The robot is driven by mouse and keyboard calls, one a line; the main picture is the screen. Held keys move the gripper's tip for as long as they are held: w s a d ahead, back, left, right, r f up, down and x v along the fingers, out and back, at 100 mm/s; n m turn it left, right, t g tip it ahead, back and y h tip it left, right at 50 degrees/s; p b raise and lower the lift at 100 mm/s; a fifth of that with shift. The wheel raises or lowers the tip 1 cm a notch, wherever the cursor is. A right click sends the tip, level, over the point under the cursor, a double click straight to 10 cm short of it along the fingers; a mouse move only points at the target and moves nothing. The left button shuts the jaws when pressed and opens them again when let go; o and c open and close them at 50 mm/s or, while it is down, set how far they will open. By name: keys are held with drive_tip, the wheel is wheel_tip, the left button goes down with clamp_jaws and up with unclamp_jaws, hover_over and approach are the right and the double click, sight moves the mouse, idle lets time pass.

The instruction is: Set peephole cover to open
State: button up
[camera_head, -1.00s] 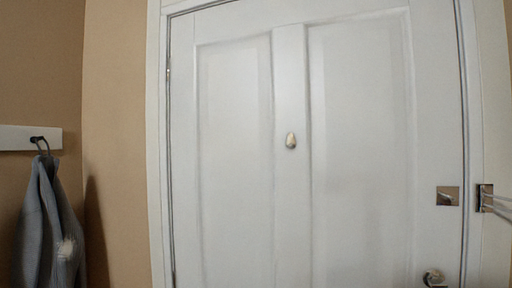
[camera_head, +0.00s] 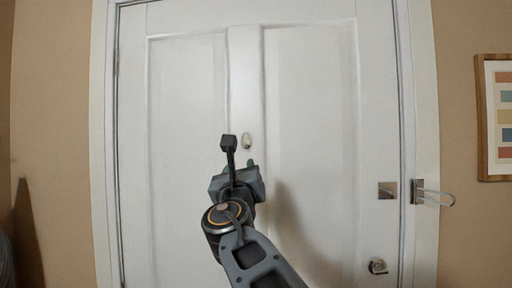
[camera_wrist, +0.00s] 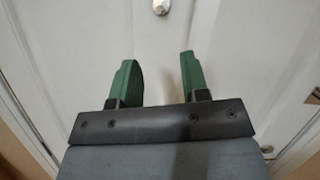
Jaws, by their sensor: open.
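The peephole cover (camera_head: 246,141) is a small, pale metallic oval on the middle stile of the white door (camera_head: 310,120). It also shows at the top edge of the wrist view (camera_wrist: 160,7), beyond the fingertips and between them. My gripper (camera_head: 238,164) is raised in front of the door, just below the cover in the head view. In the wrist view its two green fingers (camera_wrist: 158,62) are spread apart with nothing between them. They appear apart from the cover. Whether the cover is swung aside is too small to tell.
A square latch plate (camera_head: 387,189), a wire-like door guard (camera_head: 434,196) on the frame and a round knob (camera_head: 377,266) are at the door's right side. A framed picture (camera_head: 496,118) hangs on the right wall. The door's upper area is clear.

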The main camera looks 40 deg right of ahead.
sight(246, 147)
drive_tip(key=p+x, duration=0.2)
drive_tip(key=x, duration=1.1)
drive_tip(key=shift+w+d+r+p, duration=0.1)
drive_tip(key=shift+d+p, duration=0.15)
drive_tip(key=shift+p, duration=0.15)
clamp_jaws()
